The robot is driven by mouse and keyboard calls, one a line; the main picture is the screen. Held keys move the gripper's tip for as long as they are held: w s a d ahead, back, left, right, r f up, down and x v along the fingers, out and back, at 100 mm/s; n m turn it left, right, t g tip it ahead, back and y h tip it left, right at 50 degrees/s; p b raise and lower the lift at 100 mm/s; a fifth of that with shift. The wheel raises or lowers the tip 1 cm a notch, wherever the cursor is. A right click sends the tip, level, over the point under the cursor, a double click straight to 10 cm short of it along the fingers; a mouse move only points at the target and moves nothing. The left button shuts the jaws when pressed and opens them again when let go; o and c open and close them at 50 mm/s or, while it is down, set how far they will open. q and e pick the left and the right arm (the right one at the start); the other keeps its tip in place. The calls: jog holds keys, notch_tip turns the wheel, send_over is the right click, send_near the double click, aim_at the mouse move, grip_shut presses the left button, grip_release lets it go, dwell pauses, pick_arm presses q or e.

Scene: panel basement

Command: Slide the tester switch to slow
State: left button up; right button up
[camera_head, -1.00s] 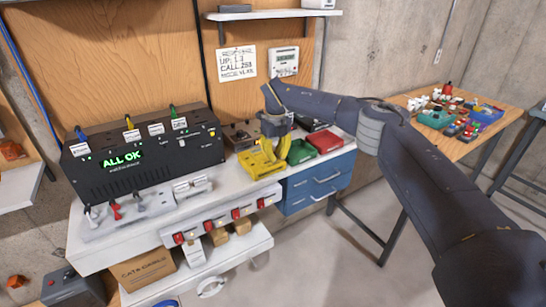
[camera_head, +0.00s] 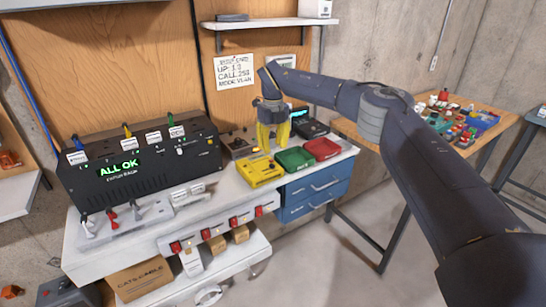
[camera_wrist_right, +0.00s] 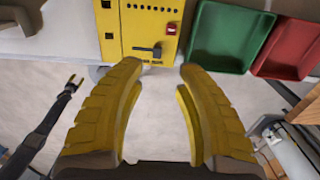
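The yellow tester (camera_head: 262,173) lies on the white bench, left of a green tray. In the right wrist view the tester (camera_wrist_right: 122,38) is at the top, with a row of dark holes and a dark switch lever (camera_wrist_right: 150,50) near its lower edge; the lettering below is too small to read. My right gripper (camera_head: 266,150) hangs at the tester's far side in the head view. In its wrist view its yellow fingers (camera_wrist_right: 157,75) are apart with nothing between them.
The green tray (camera_head: 295,159) and red tray (camera_head: 322,149) stand right of the tester. A black device (camera_head: 140,165) reading ALL OK and a panel of switches (camera_head: 115,220) are to its left. Blue drawers (camera_head: 318,190) are below the bench top.

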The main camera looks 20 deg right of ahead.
jog(key=shift+r, duration=2.25)
